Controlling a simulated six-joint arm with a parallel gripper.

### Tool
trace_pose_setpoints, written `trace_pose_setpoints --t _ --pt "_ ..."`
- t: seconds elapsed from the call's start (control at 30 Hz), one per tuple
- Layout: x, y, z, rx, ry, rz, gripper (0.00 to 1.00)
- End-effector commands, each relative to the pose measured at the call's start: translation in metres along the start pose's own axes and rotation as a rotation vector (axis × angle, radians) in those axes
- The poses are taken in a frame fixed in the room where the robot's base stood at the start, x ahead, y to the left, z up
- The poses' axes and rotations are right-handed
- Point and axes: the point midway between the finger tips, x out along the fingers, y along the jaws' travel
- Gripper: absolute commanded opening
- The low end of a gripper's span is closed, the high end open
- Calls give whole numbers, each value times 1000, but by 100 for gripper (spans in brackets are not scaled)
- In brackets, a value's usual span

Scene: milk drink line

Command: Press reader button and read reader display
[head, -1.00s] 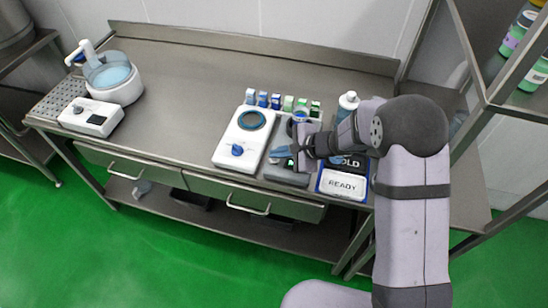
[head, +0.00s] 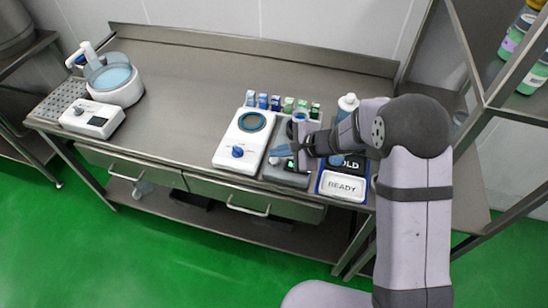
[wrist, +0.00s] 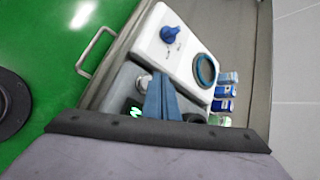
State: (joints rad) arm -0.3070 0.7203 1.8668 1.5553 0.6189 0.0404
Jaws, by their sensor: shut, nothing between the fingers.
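The reader is a grey box (head: 286,178) on the bench, right of the white hotplate-like unit. Its dark display glows green (head: 291,165), with a bright mark in the wrist view (wrist: 135,112); I cannot make out a reading. A round silvery button (wrist: 143,82) sits on the reader beside the display. My gripper (head: 276,155) is over the reader, its blue fingers shut and empty. In the wrist view the fingers (wrist: 158,78) appear right beside the button and partly cover the reader; I cannot tell whether they touch the button.
The white unit (head: 226,155) with a blue knob stands close left of the reader. Small blue and green vials (head: 275,103) stand behind. A READY tray (head: 343,186) and a white-capped bottle (head: 348,101) are to the right. The bench's middle left is clear.

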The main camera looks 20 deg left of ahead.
Motion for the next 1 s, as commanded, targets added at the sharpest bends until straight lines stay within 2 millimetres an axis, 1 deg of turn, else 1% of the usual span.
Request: trace_pose_setpoints --t 0.47,1.0 --pt "-3 -3 2 -2 0 -1 0" --pt "-34 -25 25 -2 -1 0 0"
